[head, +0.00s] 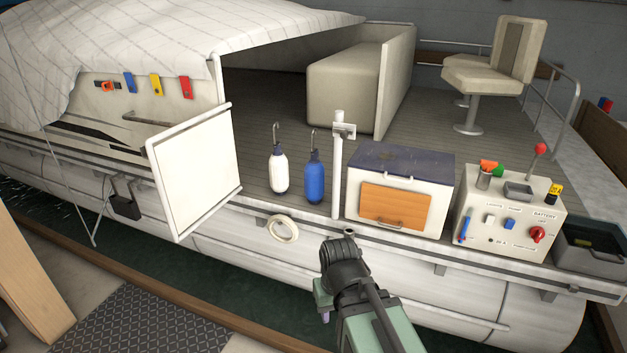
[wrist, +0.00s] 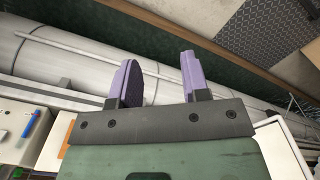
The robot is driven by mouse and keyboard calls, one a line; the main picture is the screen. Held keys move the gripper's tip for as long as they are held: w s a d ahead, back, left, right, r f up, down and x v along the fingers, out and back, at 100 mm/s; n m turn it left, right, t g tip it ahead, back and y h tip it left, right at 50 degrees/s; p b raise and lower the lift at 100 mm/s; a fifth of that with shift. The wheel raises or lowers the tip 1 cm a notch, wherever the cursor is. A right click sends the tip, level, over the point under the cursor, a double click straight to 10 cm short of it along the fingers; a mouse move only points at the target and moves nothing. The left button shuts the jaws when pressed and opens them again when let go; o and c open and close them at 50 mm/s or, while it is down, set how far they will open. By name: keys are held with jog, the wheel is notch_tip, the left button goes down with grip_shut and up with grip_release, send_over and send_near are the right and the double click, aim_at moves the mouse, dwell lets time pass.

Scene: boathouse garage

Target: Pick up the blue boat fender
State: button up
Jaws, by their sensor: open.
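The blue boat fender (head: 315,182) stands upright on the deck near its front edge, with a hooked metal rod on top. A white fender (head: 279,173) of similar shape stands just left of it. The blue fender is apart from the white post (head: 337,165) on its right. My gripper is low in front of the boat, below and right of the blue fender in the head view, where only a bit of purple finger (head: 326,316) shows. In the wrist view my gripper (wrist: 158,78) has its two purple fingers apart with nothing between them. No fender shows there.
A white gate panel (head: 196,168) stands open at left. Right of the post are a dark-lidded box (head: 405,160) with an orange front, a control console (head: 508,222) and a grey bin (head: 592,250). A white ring (head: 282,229) hangs on the hull. The deck behind the fenders is clear.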

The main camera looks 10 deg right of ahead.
jog(key=o, duration=1.1)
